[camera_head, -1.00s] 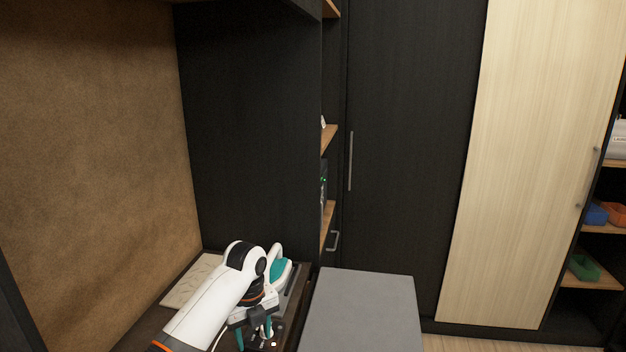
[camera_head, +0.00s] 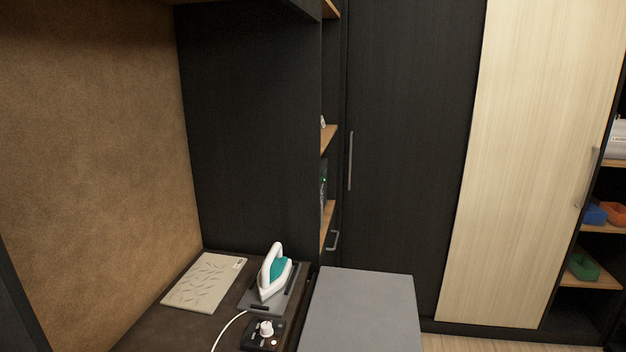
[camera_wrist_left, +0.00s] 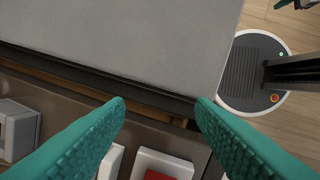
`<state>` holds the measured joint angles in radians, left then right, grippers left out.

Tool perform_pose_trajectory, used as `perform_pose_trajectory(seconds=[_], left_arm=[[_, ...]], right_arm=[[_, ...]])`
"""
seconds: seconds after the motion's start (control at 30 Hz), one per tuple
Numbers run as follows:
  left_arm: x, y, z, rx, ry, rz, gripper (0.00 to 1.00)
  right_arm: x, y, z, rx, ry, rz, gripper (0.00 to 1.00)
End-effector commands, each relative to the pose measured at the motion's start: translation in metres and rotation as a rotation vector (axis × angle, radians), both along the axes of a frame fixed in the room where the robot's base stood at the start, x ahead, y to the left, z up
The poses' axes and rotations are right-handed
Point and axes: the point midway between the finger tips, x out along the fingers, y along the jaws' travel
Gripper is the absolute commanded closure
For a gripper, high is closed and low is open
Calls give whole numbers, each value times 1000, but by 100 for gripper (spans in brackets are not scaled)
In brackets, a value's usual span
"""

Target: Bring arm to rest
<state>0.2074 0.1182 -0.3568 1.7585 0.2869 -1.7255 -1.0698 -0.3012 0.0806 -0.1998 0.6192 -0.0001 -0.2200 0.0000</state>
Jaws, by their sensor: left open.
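My left gripper (camera_wrist_left: 160,108) shows in the left wrist view as two teal fingers spread wide apart, with nothing between them. Below the fingers are a dark drawer or counter edge and the grey padded top (camera_wrist_left: 150,35). My left arm does not show in the head view. My right gripper is not clearly in view; a small dark and teal part at the top right corner of the wrist view is too cut off to name.
In the head view a white and teal iron (camera_head: 273,272) stands on a grey rest (camera_head: 288,298) on the dark counter. A beige patterned board (camera_head: 205,282) lies left. The grey top (camera_head: 362,310) is bare.

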Motion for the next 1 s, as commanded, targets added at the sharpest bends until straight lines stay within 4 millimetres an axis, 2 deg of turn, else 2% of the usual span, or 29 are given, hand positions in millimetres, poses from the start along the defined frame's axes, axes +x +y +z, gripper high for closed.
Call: perform_pose_trajectory(seconds=[0.03, 0.1, 0.2, 0.4, 0.6, 0.87, 1.0], left_arm=[[-25, 5, -7, -25, 7, 122, 50], [-51, 14, -10, -50, 9, 293, 50], [-83, 27, -9, -80, 9, 511, 50], [-130, 50, 0, -118, 3, 829, 50], [-165, 70, 13, -143, -11, 1064, 50], [-199, 91, 33, -167, -38, 1297, 50], [-191, 90, 5, -161, -28, 1303, 50]], right_arm=[[0, 0, 0, 0, 0, 0, 100], [1, 0, 0, 0, -1, 0, 100], [1, 1, 0, 1, -1, 0, 100], [0, 1, 0, 1, 0, 0, 100], [1, 1, 0, 1, -1, -1, 100], [1, 1, 0, 1, -2, 0, 100], [2, 1, -2, 2, -3, 0, 100]])
